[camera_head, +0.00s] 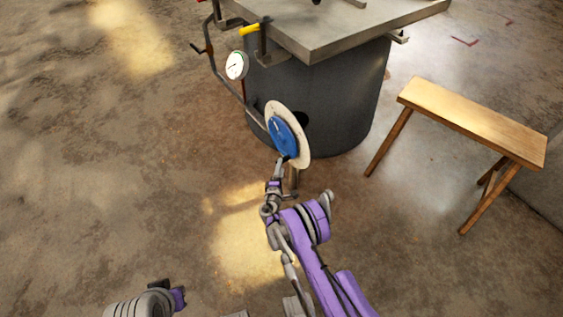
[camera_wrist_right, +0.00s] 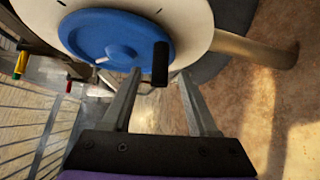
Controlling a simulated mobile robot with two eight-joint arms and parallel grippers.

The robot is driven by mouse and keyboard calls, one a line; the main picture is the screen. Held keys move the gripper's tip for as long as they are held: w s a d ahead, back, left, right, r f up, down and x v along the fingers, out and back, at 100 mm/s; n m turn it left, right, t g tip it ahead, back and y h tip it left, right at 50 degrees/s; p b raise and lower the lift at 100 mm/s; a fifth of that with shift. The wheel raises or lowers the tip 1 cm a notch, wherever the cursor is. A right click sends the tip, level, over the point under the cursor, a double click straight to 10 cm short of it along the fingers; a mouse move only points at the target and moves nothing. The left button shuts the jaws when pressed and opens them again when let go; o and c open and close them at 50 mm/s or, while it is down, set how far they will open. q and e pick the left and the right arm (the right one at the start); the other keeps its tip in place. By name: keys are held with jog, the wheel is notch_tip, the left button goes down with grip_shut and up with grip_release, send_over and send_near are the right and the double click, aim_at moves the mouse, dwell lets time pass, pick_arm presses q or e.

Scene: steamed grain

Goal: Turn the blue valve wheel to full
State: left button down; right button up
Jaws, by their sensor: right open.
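The blue valve wheel (camera_head: 284,137) sits on a round cream plate (camera_head: 303,150) at the front of a dark grey drum. In the right wrist view the wheel (camera_wrist_right: 100,40) fills the upper left, with a white pointer mark and a black handle peg (camera_wrist_right: 160,64). My right gripper (camera_head: 285,160) is at the wheel's lower edge. In the wrist view its two fingers (camera_wrist_right: 161,77) are apart, with the peg appearing between their tips; I cannot tell whether they touch it.
A round white gauge (camera_head: 237,65) hangs on a pipe left of the drum (camera_head: 340,95). A grey slab top (camera_head: 340,28) covers the drum. A wooden bench (camera_head: 470,118) stands to the right. The floor to the left is clear.

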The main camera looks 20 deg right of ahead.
jog(key=shift+b+x, duration=0.3)
jog(key=shift+x, duration=2.05)
grip_shut()
